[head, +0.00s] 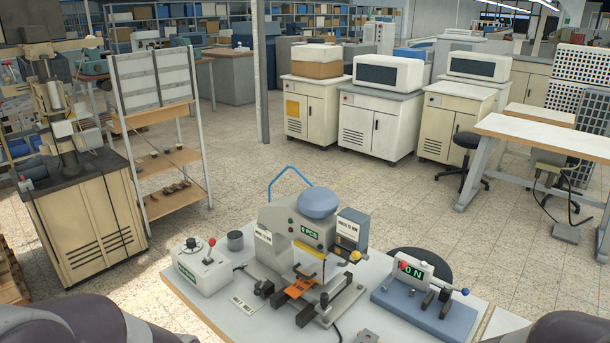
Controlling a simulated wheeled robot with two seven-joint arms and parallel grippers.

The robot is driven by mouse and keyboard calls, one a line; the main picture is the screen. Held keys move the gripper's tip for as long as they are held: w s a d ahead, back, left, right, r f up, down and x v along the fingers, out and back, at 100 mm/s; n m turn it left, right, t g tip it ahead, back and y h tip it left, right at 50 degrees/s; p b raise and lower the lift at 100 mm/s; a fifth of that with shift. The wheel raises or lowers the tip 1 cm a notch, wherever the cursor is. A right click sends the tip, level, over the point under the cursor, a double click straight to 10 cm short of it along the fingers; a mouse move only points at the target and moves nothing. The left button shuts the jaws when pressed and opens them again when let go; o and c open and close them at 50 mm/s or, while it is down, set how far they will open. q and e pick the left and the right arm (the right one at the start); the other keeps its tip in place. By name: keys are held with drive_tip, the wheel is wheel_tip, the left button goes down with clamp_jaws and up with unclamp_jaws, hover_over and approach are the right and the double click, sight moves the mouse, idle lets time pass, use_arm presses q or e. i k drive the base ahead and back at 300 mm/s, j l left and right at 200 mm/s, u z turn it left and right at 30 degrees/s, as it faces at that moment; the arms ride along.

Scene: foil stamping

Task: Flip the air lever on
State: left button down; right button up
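Several levers show on the table, and I cannot tell which one is the air lever. A red-tipped lever (211,248) stands up from a white control box (203,268) with a black-and-silver dial, left of the press. The grey stamping press (285,222) has a yellow ball knob (355,255) on its right side and a blue hose (290,172) looping behind it. A blue-based fixture (424,310) on the right bears a panel reading "ON" (410,272) and small levers. My grippers are out of view; only my dark arm parts show at the bottom corners.
A dark grey cup (235,240) stands behind the control box, and a small label plate (243,303) lies in front. An orange piece (300,287) sits under the press head. The white tabletop (215,318) is bare at front left. A round black stool seat is behind the fixture.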

sight(212, 241)
drive_tip(key=z, duration=0.4)
drive_tip(key=j+z, duration=0.15)
drive_tip(key=z, duration=0.2)
drive_tip(key=j+z, duration=0.1)
drive_tip(key=z, duration=0.3)
drive_tip(key=j+z, duration=0.25)
drive_tip(key=j, duration=0.25)
drive_tip(key=j+z, duration=0.25)
drive_tip(key=j, duration=0.3)
drive_tip(key=j+z, duration=0.25)
drive_tip(key=j, duration=0.25)
drive_tip(key=k+j+z, duration=0.25)
drive_tip(key=j, duration=0.2)
drive_tip(key=k+j+z, duration=0.2)
drive_tip(key=j, duration=0.3)
drive_tip(key=k+j, duration=0.1)
drive_tip(key=j, duration=0.3)
drive_tip(key=k+j, duration=0.15)
drive_tip(key=j, duration=0.3)
drive_tip(key=k+j, duration=0.1)
drive_tip(key=j, duration=0.3)
drive_tip(key=k+j, duration=0.15)
drive_tip(key=j, duration=0.25)
drive_tip(key=z, duration=0.05)
